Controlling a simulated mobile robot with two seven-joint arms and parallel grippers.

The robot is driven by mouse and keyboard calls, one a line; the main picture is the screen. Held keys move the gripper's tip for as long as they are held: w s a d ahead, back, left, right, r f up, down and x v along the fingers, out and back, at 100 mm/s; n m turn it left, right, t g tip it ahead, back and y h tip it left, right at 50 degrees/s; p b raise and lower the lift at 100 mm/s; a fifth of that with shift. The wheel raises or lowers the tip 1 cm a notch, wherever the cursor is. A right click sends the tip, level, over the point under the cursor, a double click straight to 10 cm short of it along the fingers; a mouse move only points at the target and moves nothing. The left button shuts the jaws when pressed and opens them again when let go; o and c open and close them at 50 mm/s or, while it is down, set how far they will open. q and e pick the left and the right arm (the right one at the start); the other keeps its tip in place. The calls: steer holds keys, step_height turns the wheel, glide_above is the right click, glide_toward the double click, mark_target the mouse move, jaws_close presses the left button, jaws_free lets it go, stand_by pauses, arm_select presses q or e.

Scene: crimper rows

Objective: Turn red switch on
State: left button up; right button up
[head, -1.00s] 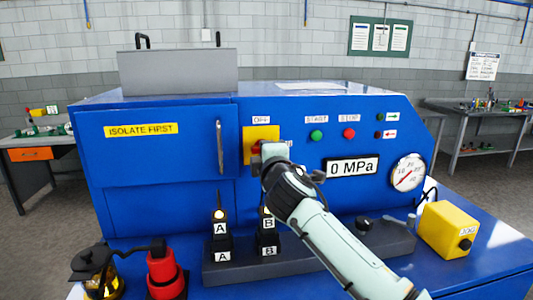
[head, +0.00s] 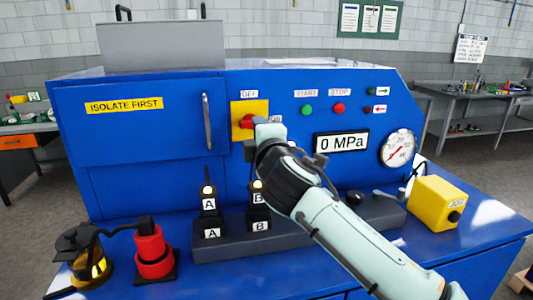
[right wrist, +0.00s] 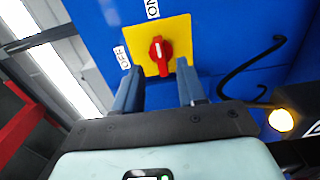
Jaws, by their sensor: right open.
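The red switch (head: 245,121) is a red knob on a yellow plate (head: 240,107) on the blue machine front. It also shows in the right wrist view (right wrist: 160,52), with an ON label above it and an OFF label to its left. There its grip bar runs roughly up and down, with a pale mark near its upper part, towards ON. My right gripper (head: 266,130) is just right of and below the knob in the head view, hiding the plate's lower right part. In the right wrist view its fingers (right wrist: 158,88) are apart and empty, short of the knob. My left gripper is not in view.
A START button (head: 307,110), STOP button (head: 339,108), 0 MPa display (head: 341,142) and dial gauge (head: 397,148) are to the right. A door handle (head: 207,121) is left of the plate. Below stand labelled blocks (head: 210,215), a red cylinder (head: 152,248) and a yellow box (head: 434,203).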

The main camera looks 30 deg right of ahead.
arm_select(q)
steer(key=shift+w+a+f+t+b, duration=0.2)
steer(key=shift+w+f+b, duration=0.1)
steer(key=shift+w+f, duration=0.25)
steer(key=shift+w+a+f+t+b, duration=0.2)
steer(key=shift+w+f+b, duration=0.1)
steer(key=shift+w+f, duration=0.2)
arm_select(e)
steer(key=v, duration=0.8)
steer(key=shift+s, duration=0.1)
